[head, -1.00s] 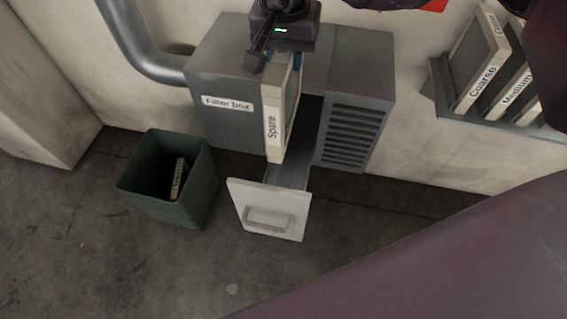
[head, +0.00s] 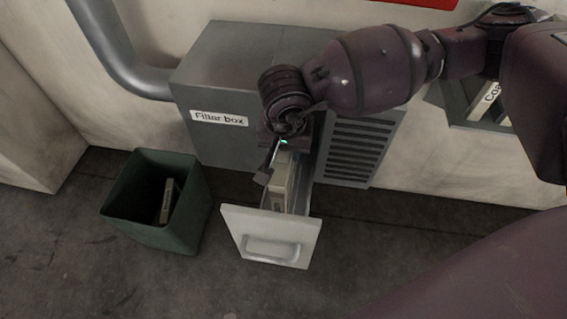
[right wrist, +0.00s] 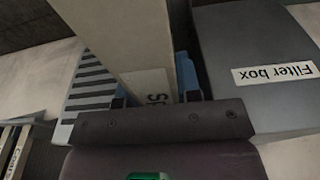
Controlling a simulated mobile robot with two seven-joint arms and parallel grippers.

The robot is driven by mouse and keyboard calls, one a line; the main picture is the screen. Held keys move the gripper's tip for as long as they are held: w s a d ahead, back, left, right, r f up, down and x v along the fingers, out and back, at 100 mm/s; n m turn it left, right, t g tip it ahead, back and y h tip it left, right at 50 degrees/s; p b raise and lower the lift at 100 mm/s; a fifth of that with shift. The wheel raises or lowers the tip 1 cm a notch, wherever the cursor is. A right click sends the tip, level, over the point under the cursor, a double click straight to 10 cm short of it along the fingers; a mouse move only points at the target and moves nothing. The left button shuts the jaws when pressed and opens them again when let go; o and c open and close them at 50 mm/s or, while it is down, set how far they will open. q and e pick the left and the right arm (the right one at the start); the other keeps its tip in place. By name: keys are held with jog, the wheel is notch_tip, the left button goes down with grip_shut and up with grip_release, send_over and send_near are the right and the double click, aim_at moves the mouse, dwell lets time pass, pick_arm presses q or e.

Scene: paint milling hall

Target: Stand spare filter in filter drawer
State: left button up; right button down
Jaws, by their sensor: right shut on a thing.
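The spare filter (head: 285,178) is a pale framed panel, upright in the open filter drawer (head: 300,240) in the head view. Its lower part is hidden behind the drawer's light front. My right gripper (head: 278,163) is shut on its top edge from above. In the right wrist view, the filter (right wrist: 115,35) runs up between the blue-padded fingers of my right gripper (right wrist: 153,88), with part of its label showing. I cannot tell whether its bottom touches the drawer floor. My left gripper is not in view.
The grey filter box (head: 225,75) with a vent grille stands around the drawer. A green bin (head: 150,228) with a discarded filter (head: 167,200) stands to the left. A wall rack with labelled filters (head: 483,102) is at the right, partly hidden by my arm.

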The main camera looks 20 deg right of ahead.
notch_tip(320, 180, down, 6)
jog(key=shift+b, duration=0.85)
jog(key=c, duration=0.8)
grip_release()
jog(key=shift+f, duration=0.15)
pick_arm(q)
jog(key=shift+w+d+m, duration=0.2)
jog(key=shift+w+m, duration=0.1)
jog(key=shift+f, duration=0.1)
